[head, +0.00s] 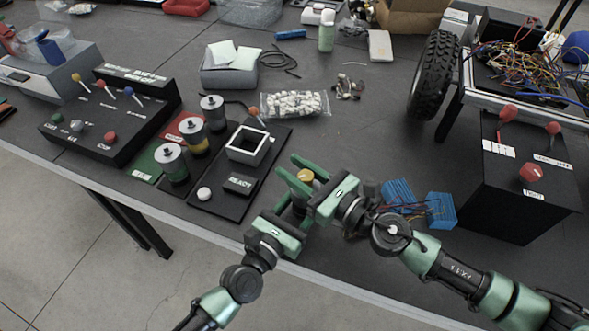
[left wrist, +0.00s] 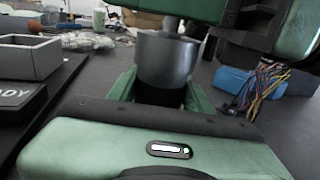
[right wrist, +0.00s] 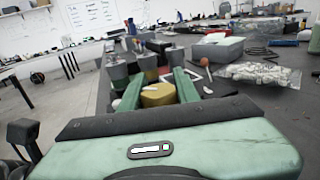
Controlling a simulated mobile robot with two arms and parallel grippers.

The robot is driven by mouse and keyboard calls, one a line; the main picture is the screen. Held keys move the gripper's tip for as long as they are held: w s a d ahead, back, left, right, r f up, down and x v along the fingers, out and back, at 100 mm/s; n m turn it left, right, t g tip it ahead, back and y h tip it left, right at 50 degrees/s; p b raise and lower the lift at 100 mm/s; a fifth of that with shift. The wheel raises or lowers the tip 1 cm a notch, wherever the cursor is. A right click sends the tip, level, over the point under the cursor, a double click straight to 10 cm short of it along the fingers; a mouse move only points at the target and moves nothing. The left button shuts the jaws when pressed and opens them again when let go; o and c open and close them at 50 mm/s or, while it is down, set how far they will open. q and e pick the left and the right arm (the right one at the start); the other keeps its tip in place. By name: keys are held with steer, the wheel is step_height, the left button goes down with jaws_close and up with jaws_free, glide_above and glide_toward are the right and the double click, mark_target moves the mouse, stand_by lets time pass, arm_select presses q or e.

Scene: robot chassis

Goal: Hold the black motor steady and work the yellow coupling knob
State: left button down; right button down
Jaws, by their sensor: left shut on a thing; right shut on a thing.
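The black motor (left wrist: 165,62) stands upright between the fingers of my left gripper (left wrist: 162,92); its grey metal upper body shows in the left wrist view. In the head view my left gripper (head: 296,212) reaches up from below, and the motor is mostly hidden behind the grippers. The yellow coupling knob (head: 306,175) is on top, between the green fingers of my right gripper (head: 295,176), which comes in from the right. The right wrist view shows the knob (right wrist: 158,95) closely flanked by both fingers. Both grippers are shut on their things.
A black fixture with a square white-rimmed socket (head: 248,145) and a READY label (head: 239,183) lies to the left. Several grey canisters (head: 192,132) stand beyond it. Blue connectors with wires (head: 432,207) lie right of my grippers. A black lever box (head: 530,185) stands farther right.

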mark_target(309, 172)
steer(key=m+t+h, duration=0.2)
steer(key=d+m+t+h, duration=0.1)
steer(key=m+t+h, duration=0.1)
steer(key=h, duration=0.1)
steer(key=w+m+t+h, duration=0.1)
steer(key=m+t+h, duration=0.1)
steer(key=h, duration=0.1)
steer(key=shift+d+r+m, duration=0.15)
steer(key=shift+m, duration=0.25)
steer(key=m+h, duration=0.1)
steer(key=h, duration=0.2)
steer(key=d+m+t+h, duration=0.1)
steer(key=m+h, duration=0.1)
steer(key=shift+h, duration=0.4)
steer(key=shift+w+d+m+h, duration=0.1)
steer(key=shift+d+m+h, duration=0.15)
steer(key=shift+m+h, duration=0.65)
steer(key=shift+d+m+h, duration=0.25)
steer(key=shift+m+h, duration=0.35)
steer(key=shift+h, duration=0.6)
steer(key=c, duration=1)
jaws_free()
step_height(309, 172, up, 10)
steer(key=shift+f, duration=0.1)
